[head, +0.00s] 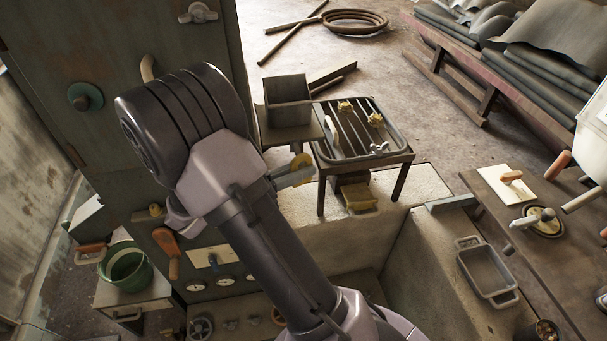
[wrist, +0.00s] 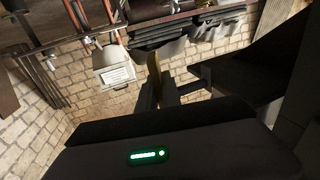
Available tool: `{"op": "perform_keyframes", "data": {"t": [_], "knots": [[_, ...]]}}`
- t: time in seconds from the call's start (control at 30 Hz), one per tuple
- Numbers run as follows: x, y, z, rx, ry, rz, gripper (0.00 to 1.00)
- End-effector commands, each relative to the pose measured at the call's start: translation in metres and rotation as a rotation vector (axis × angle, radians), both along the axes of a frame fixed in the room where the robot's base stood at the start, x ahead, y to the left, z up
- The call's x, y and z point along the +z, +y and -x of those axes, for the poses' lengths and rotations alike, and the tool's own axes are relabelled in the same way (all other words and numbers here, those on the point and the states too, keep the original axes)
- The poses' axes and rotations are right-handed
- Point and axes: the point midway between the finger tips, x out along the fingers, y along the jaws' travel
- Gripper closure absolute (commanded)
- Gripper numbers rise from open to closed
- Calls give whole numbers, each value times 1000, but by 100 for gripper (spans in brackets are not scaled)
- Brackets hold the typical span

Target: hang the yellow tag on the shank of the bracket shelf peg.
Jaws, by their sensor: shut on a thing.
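My gripper (head: 297,177) is shut on the yellow tag (head: 303,162), which shows as a small rounded yellow piece at the fingertips. In the wrist view the tag (wrist: 153,72) stands edge-on, dim yellow, between the fingers of my gripper (wrist: 160,92). The tag is held in the air close below a small shelf (head: 291,134) that carries a grey box (head: 287,101). I cannot clearly make out the peg or its shank; a small pale part under the shelf, near the tag, is too small to tell. The tag's hole is not visible.
A slatted rack table (head: 398,158) with small yellow and metal parts stands just right of my gripper. A yellow block (head: 358,197) lies beneath it. A green cabinet (head: 60,45) with a bent hook (head: 148,68) stands at left.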

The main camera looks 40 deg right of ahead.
Motion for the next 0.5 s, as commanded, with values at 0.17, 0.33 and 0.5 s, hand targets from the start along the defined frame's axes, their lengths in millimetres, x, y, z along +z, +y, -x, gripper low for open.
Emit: {"op": "perform_keyframes", "data": {"t": [0.17,0.33,0.5], "knots": [[0,-8,-12,-2,-1,0,100],[-1,-15,-25,-2,-1,0,100],[-4,-22,-35,-1,-2,1,100]]}}
